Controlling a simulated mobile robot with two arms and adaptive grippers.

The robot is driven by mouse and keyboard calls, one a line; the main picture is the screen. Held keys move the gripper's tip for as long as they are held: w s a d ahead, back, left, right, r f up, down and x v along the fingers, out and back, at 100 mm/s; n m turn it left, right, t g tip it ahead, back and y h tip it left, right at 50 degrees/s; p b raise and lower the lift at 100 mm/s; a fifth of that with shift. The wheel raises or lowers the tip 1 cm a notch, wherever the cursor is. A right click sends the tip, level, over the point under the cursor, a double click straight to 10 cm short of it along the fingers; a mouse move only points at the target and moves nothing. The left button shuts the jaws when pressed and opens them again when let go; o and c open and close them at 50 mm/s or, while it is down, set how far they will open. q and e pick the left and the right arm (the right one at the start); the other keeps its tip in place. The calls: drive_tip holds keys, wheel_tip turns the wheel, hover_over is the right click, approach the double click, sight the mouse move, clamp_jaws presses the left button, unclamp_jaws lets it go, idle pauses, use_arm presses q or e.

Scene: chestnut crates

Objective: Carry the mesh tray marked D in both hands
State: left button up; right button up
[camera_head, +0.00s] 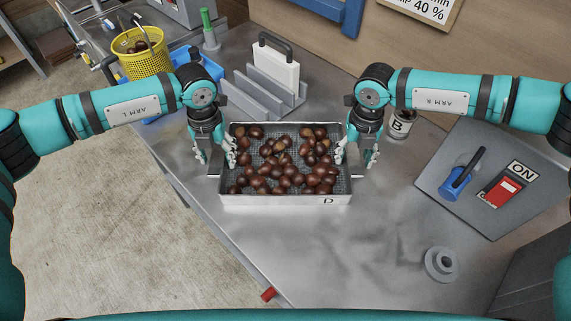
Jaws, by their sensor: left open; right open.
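The mesh tray marked D (275,201) rests on the metal table and holds many brown chestnuts (290,165). Its letter D shows on the front wall, right of the middle. My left gripper (229,158) is open at the tray's left side wall. My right gripper (346,158) is open at the tray's right side wall. Both point downward, and their fingers are close to the rims; I cannot tell whether they touch. The grippers hide parts of the tray's side walls.
Behind the tray stands a grey slotted rack (262,95) with a white board. A switch panel (488,180) and a grey ring-shaped part (442,264) are at right. A yellow basket (142,62) is at back left. Table in front is clear.

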drive_tip(key=shift+a, duration=0.1)
drive_tip(key=shift+r, duration=0.3)
use_arm(q)
wheel_tip(320, 180, up, 12)
use_arm(e)
wheel_tip(320, 180, up, 11)
drive_tip(key=shift+r, duration=0.2)
use_arm(q)
wheel_tip(320, 180, up, 10)
drive_tip(key=p, duration=0.6)
drive_tip(key=shift+p, duration=0.3)
use_arm(e)
wheel_tip(320, 180, up, 10)
drive_tip(key=shift+r, duration=0.25)
idle(0.4)
